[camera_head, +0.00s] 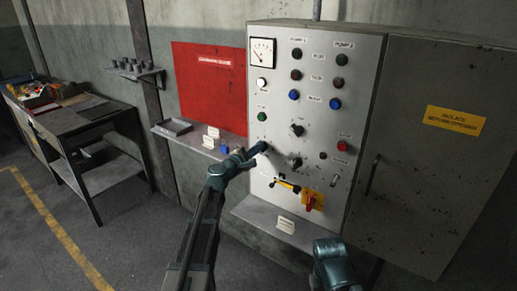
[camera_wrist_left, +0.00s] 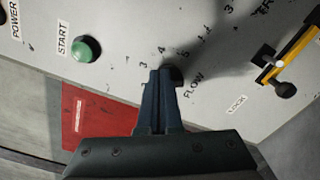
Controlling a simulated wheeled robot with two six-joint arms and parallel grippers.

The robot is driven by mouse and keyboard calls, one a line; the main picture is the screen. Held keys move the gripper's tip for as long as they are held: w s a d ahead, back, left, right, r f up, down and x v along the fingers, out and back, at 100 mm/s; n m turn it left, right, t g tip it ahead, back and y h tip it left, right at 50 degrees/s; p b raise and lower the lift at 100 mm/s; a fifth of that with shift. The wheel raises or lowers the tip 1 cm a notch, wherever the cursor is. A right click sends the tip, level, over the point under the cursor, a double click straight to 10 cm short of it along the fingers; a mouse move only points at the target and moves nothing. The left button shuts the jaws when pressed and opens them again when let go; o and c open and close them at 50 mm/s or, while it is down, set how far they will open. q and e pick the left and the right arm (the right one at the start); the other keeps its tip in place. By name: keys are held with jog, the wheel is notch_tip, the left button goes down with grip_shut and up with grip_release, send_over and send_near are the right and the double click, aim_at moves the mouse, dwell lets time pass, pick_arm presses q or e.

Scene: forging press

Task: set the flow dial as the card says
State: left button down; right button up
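The flow dial (camera_wrist_left: 175,74) is a small dark knob on the grey control panel, with the word FLOW and the numbers 3, 4 and 5 beside it in the left wrist view. My left gripper (camera_wrist_left: 161,76) is at the dial, its fingers close together on it and partly hiding it. The dial's pointer is hidden. In the head view my left gripper (camera_head: 257,150) reaches the panel's left lower side. White cards stand on the wall shelf (camera_head: 211,132) and on the ledge below the panel (camera_head: 286,225); their writing is too small to read. My right gripper does not show, only my right arm.
A green START button (camera_wrist_left: 86,49) and a yellow-black lock lever (camera_wrist_left: 293,57) flank the dial. The panel (camera_head: 340,60) also carries a gauge (camera_head: 262,53), several buttons, other dark knobs and a red-yellow switch (camera_head: 311,201). A workbench (camera_head: 85,120) stands at left.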

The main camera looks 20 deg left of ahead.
pick_arm(q)
jog(key=shift+a+f+b, duration=0.3)
jog(key=shift+a+b, duration=0.1)
jog(key=shift+a, duration=0.1)
dwell(1.8)
jog(key=shift+s+d+r, duration=0.1)
jog(key=shift+d+r, duration=0.05)
dwell(0.4)
jog(key=shift+d+r+p, duration=0.15)
jog(key=shift+r+p, duration=0.05)
jog(key=shift+p, duration=0.3)
jog(key=shift+s+d+r, duration=0.2)
jog(key=shift+s+d, duration=0.05)
jog(key=shift+s, duration=0.1)
jog(key=v, duration=0.7)
jog(key=shift+s, duration=0.3)
jog(key=shift+r, duration=0.1)
